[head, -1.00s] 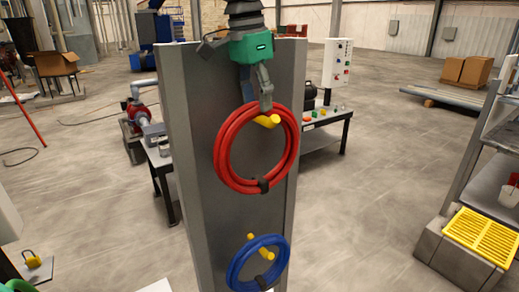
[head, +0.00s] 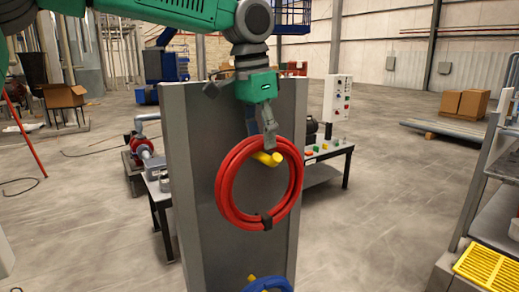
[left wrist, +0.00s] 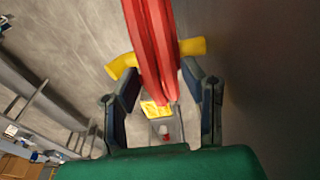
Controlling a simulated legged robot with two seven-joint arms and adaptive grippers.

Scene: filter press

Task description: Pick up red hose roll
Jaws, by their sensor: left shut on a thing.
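The red hose roll (head: 224,192) is a coiled ring with a black strap at its bottom, in front of a grey upright panel (head: 200,200). A yellow peg (head: 267,158) passes through the ring near its top; I cannot tell if the hose rests on it. My left gripper (head: 269,141) reaches down from above and is shut on the top of the red hose roll. In the left wrist view the red hose (left wrist: 152,45) runs between the two fingers, with the yellow peg (left wrist: 193,46) crossing behind it. My right gripper is not in view.
A blue hose roll (head: 268,285) hangs lower on the panel, cut by the bottom edge. A table with buttons (head: 325,152) stands behind the panel. A yellow grate (head: 490,272) is at lower right. The floor between is open.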

